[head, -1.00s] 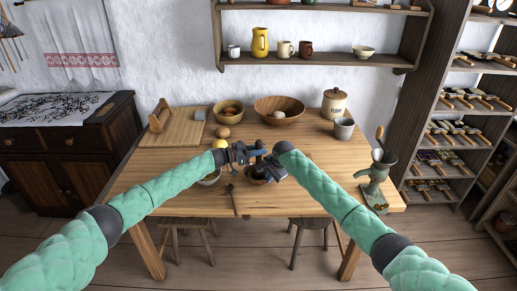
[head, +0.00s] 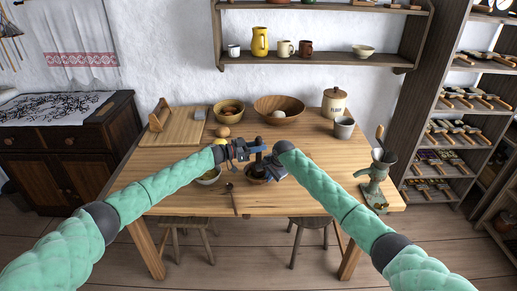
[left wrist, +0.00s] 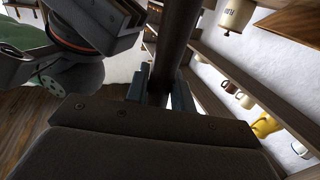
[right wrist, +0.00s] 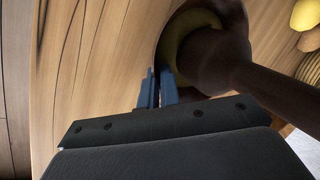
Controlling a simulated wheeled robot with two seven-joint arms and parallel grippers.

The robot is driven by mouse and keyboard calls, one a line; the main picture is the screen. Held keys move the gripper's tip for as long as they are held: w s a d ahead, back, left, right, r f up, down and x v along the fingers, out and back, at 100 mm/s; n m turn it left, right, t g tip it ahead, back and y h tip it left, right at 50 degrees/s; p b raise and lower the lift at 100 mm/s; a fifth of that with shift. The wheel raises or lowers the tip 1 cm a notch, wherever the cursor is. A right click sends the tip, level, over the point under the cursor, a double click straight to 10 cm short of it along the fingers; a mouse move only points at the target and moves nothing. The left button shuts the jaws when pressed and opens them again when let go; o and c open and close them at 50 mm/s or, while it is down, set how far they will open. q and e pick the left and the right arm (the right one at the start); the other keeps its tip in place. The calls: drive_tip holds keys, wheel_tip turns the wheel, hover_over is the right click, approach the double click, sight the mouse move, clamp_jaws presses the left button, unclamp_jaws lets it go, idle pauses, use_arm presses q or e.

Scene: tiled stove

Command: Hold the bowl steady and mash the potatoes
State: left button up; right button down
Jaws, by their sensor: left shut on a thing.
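A small dark bowl (head: 257,179) stands near the table's front edge, partly hidden by my grippers in the head view. My left gripper (head: 258,150) is above it, shut on the dark wooden handle of the masher (left wrist: 178,45). In the right wrist view the masher (right wrist: 250,75) reaches down into the bowl (right wrist: 165,42), onto yellow potato (right wrist: 193,22). The masher's lower end covers most of the potato. My right gripper (right wrist: 158,75) is at the bowl's rim, its fingers close together with the rim between them.
A light bowl (head: 208,178) and a spoon (head: 233,194) lie left of the dark bowl. A cutting board (head: 172,130), a wooden bowl (head: 279,104), a flour jar (head: 334,102) and a grinder (head: 376,180) stand around. The table's middle right is clear.

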use_arm(q)
drive_tip(key=shift+f, duration=0.1)
drive_tip(key=shift+f, duration=1.05)
drive_tip(key=shift+r, duration=0.15)
drive_tip(key=shift+r, duration=1.05)
drive_tip(key=shift+f, duration=0.15)
drive_tip(key=shift+f, duration=1.15)
drive_tip(key=shift+r, duration=0.1)
drive_tip(key=shift+r, duration=1.15)
